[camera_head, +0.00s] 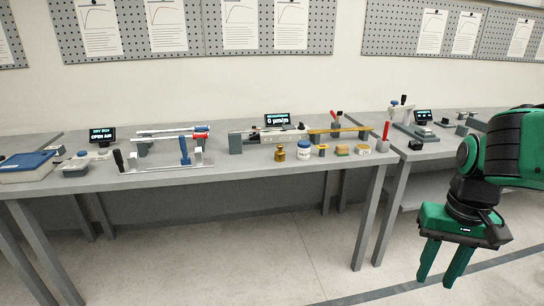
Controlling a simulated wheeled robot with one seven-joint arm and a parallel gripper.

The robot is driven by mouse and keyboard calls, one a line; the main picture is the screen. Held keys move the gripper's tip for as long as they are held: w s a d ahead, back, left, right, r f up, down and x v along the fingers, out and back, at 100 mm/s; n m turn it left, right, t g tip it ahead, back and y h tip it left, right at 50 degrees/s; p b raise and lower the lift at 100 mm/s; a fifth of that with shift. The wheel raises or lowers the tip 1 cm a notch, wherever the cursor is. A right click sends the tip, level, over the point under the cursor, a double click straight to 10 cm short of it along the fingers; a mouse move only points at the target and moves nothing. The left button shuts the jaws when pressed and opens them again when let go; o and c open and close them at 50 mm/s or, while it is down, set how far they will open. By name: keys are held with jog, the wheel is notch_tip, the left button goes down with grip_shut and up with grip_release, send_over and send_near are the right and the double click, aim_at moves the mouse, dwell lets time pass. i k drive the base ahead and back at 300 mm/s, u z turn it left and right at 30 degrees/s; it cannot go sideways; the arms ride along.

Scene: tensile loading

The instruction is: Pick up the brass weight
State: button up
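The brass weight (280,154) is a small gold-coloured cylinder with a knob on top. It stands upright near the front edge of the middle workbench (221,174), left of a white jar with a blue label and lid (304,151). My gripper (439,281) hangs at the lower right with its two green fingers pointing down. The fingers are apart, with floor visible between them and nothing held. It is well to the right of the weight and in front of the benches.
A long testing rig (250,138) with a small display stands behind the weight. Right of the jar are a small yellow-topped item (323,151), a block (342,150) and a round tin (362,149). A lever device (184,153) stands to the left. A second bench adjoins on the right.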

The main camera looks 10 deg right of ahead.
aim_at(280, 154)
jog(key=i, duration=0.85)
jog(key=z, duration=0.05)
